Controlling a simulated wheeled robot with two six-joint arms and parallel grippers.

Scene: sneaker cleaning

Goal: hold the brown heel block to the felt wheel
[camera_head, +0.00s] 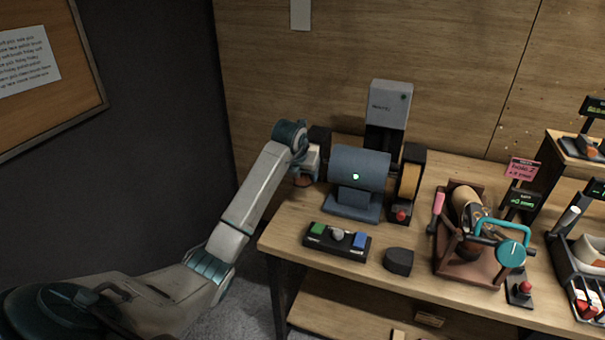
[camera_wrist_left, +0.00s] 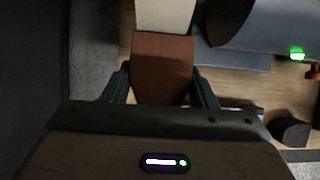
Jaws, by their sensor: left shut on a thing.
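My left gripper (camera_head: 305,170) is at the left end of the blue-grey bench grinder (camera_head: 358,170). In the left wrist view, its two dark fingers (camera_wrist_left: 163,90) are shut on the brown heel block (camera_wrist_left: 163,68). Only a small reddish-brown part of the block (camera_head: 303,182) shows in the head view. A cream surface, apparently the felt wheel (camera_wrist_left: 165,14), lies right at the block's far edge in the wrist view; I cannot tell if they touch. In the head view this wheel is mostly hidden behind my gripper and a dark guard. My right gripper is not in view.
A green light glows on the grinder; a tan wheel (camera_head: 411,170) is at its right end. In front are a button panel (camera_head: 337,241) and a black block (camera_head: 398,261). A shoe stand (camera_head: 468,262) stands right of them. The bench's front left corner is clear.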

